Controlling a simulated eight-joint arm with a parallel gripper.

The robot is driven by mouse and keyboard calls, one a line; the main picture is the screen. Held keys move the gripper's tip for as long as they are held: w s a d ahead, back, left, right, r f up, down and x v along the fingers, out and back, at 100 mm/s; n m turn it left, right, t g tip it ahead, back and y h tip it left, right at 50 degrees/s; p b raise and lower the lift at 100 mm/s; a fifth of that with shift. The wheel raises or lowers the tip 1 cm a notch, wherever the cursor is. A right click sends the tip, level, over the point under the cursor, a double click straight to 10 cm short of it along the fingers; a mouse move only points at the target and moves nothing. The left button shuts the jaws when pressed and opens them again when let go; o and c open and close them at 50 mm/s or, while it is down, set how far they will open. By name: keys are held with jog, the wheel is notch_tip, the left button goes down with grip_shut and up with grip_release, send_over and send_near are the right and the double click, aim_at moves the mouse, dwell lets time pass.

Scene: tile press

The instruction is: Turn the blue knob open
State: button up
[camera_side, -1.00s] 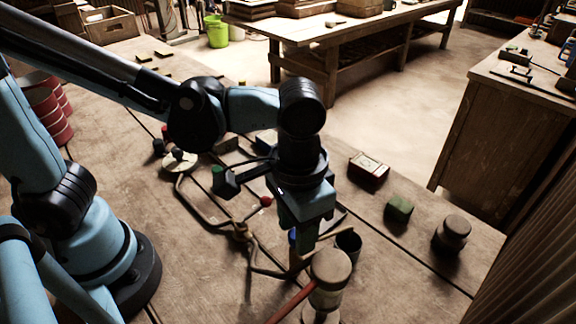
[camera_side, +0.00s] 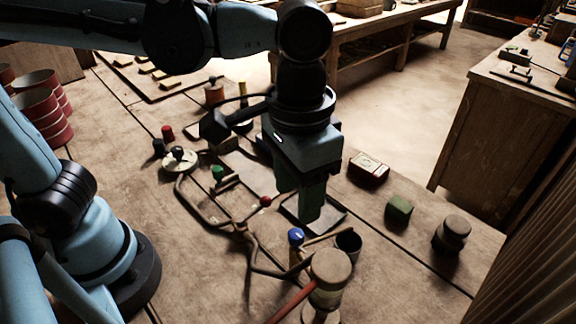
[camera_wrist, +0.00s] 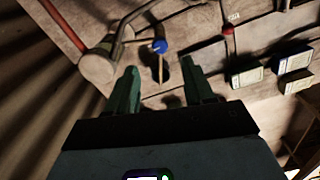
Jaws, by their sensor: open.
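The blue knob (camera_side: 296,236) sits at one end of a bent metal pipe run on the wooden table, just behind the wooden mallet. In the wrist view the blue knob (camera_wrist: 160,46) shows ahead of my fingertips, roughly centred between them. A thin wooden stick lies right beside it; I cannot tell whether they touch. My gripper (camera_side: 309,210) points down, above and apart from the blue knob. In the wrist view my gripper (camera_wrist: 160,70) has its two green fingers spread, with nothing held between them. Nothing covers the knob in either view.
A mallet (camera_side: 329,268) stands close in front of the knob, and a dark cup (camera_side: 348,242) stands to its right. A red knob (camera_side: 265,200) and a green knob (camera_side: 217,172) are farther back.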

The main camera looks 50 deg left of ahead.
jog(key=shift+r, duration=2.2)
jog(key=w+a+f+n+t, duration=0.1)
jog(key=w+a+f+t, duration=0.1)
jog(key=a, duration=0.7)
jog(key=w+a+f+n+t, duration=0.1)
jog(key=a+f+t, duration=0.4)
jog(key=a, duration=0.5)
jog(key=shift+w+a+f+n, duration=0.35)
jog(key=shift+w+f, duration=0.2)
jog(key=shift+w, duration=0.2)
